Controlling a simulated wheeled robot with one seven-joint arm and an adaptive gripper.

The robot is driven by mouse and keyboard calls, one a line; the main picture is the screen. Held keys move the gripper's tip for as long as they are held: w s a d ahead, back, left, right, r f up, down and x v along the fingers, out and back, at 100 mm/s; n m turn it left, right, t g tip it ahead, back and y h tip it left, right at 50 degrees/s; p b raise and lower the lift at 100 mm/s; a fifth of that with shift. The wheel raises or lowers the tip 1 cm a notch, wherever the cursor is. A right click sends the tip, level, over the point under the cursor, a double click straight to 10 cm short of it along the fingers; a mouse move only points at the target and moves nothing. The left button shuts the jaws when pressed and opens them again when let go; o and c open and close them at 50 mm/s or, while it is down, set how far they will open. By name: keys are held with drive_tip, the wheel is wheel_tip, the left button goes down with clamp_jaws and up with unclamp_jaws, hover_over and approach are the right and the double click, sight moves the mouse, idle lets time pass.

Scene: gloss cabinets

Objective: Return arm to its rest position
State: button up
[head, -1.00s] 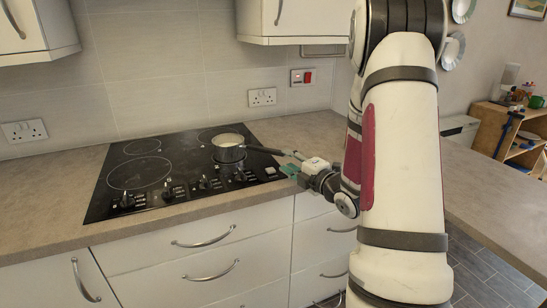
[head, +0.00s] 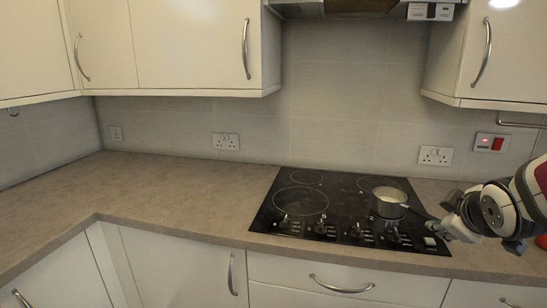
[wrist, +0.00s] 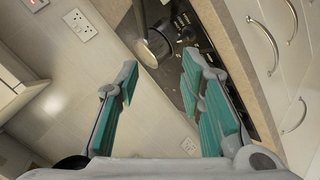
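My gripper (wrist: 160,63) is open in the wrist view, with its two teal-padded fingers apart and nothing between them. In the head view my gripper (head: 448,228) is at the right, beside the hob's right end, with its fingers hard to make out. A small dark saucepan (head: 387,203) with pale contents stands on the right part of the black hob (head: 335,238). Its handle points right, towards my gripper; I cannot tell in the head view whether they touch. The saucepan (wrist: 157,46) also shows beyond the fingertips in the wrist view.
The worktop (head: 170,190) left of the hob is bare. White wall cabinets (head: 195,45) hang at left and right, with an extractor hood (head: 365,8) between them. White drawers with bar handles (head: 340,286) lie below the counter edge. Sockets (head: 435,156) are on the tiled wall.

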drive_tip(key=s+a+r+m+g+y, duration=0.1)
drive_tip(key=s+a+m+g, duration=0.1)
drive_tip(key=s+a, duration=0.3)
drive_tip(key=s+a+r+m+g+y+p, duration=0.1)
drive_tip(key=s+a, duration=0.4)
drive_tip(key=s, duration=0.6)
drive_tip(key=s+a+r+m+g+y+p, duration=0.1)
drive_tip(key=s+a+m+g, duration=0.1)
drive_tip(key=s+a+m, duration=0.2)
drive_tip(key=s+a, duration=0.2)
drive_tip(key=s, duration=0.2)
drive_tip(key=shift+s+r+m+g, duration=0.3)
drive_tip(key=shift+s+r+g, duration=0.1)
